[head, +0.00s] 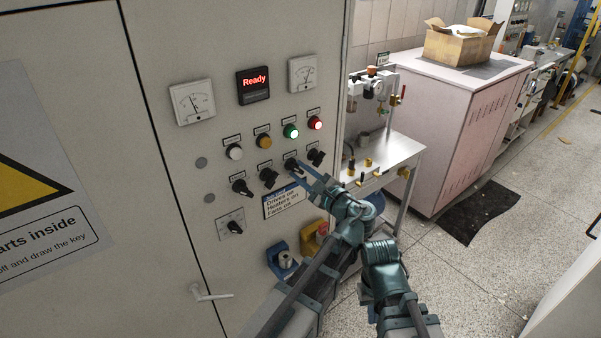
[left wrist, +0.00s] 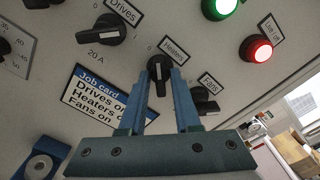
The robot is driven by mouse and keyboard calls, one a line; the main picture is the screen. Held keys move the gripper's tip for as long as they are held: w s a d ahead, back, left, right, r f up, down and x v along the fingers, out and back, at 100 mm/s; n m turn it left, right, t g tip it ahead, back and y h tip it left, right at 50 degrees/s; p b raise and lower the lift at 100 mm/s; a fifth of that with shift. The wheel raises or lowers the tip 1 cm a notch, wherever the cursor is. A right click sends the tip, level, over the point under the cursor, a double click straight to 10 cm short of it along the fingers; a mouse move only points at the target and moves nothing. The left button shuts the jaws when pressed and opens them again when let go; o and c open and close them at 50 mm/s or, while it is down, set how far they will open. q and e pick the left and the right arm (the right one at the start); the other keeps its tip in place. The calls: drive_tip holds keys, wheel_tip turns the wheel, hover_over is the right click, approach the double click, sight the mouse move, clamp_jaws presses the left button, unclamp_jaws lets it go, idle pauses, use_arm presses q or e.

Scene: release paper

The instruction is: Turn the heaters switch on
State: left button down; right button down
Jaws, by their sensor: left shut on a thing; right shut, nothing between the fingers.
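The heaters switch (left wrist: 158,70) is a black rotary knob on the grey panel, under a "Heaters" label. It also shows in the head view (head: 291,165). My left gripper (head: 302,173) reaches up to it from below. In the left wrist view its two blue fingers (left wrist: 162,85) stand on either side of the knob and are shut on it. The knob's lower part is between the fingers, and its exact angle is hard to read. My right gripper (head: 378,248) is low and to the right, away from the panel, shut and empty; its fingertips are hard to make out.
The drives switch (left wrist: 100,30) is left of the heaters switch and the fans switch (left wrist: 207,101) is close on its right. Lamps (head: 291,131), gauges and a "Ready" display (head: 253,82) sit above. A job card (head: 283,201) is below. A metal bench (head: 400,150) stands right.

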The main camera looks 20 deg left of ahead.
use_arm(q)
drive_tip(key=shift+m, duration=0.3)
drive_tip(key=m, duration=0.3)
drive_tip(key=shift+m, duration=0.4)
drive_tip(key=m, duration=0.9)
drive_tip(key=shift+m, duration=2.2)
drive_tip(key=c, duration=0.9)
unclamp_jaws()
